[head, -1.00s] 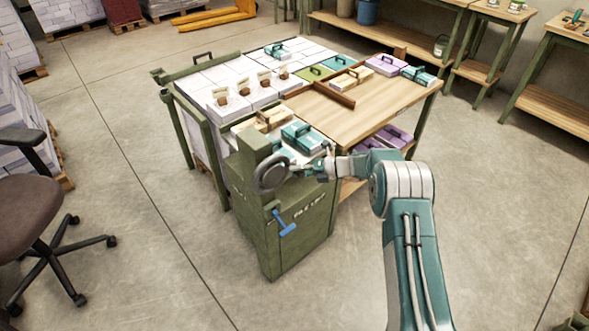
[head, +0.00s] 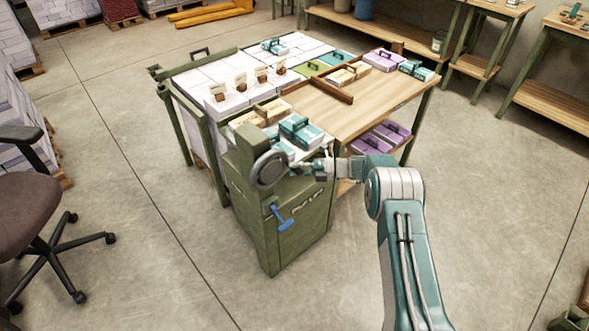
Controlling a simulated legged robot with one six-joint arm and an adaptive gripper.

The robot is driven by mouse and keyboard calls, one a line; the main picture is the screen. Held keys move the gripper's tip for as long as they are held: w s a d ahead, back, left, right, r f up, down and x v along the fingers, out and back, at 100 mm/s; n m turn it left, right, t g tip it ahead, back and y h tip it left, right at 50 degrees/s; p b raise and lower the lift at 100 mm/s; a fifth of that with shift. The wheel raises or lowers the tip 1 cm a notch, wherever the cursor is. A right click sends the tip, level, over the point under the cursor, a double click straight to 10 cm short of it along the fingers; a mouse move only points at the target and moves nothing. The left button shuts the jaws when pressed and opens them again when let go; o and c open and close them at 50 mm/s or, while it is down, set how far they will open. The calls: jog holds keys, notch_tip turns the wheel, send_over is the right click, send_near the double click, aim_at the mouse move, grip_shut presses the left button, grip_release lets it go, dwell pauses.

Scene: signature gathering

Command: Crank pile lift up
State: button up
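The green pile lift cabinet (head: 300,222) stands at the near corner of the table. A round grey wheel (head: 268,171), which looks like the crank, is on its upper front. A blue T-shaped handle (head: 281,217) sits below the wheel on the front face. My gripper (head: 291,166) is at the right side of the wheel, at the end of my teal and white arm. It looks close to or touching the wheel's rim. The fingers are too small to tell whether they are open or shut on anything.
White paper stacks (head: 235,75) and several teal, tan and purple boxes fill much of the table (head: 345,115). Purple boxes (head: 383,137) lie on a lower shelf. An office chair (head: 30,215) stands at the left.

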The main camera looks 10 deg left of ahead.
jog(key=o, duration=0.3)
jog(key=shift+d+f, duration=0.3)
jog(key=shift+r, duration=0.1)
jog(key=w+d+r, duration=0.1)
jog(key=d, duration=1)
jog(key=shift+w+d, duration=0.3)
jog(key=shift+d, duration=0.1)
jog(key=shift+r, duration=0.1)
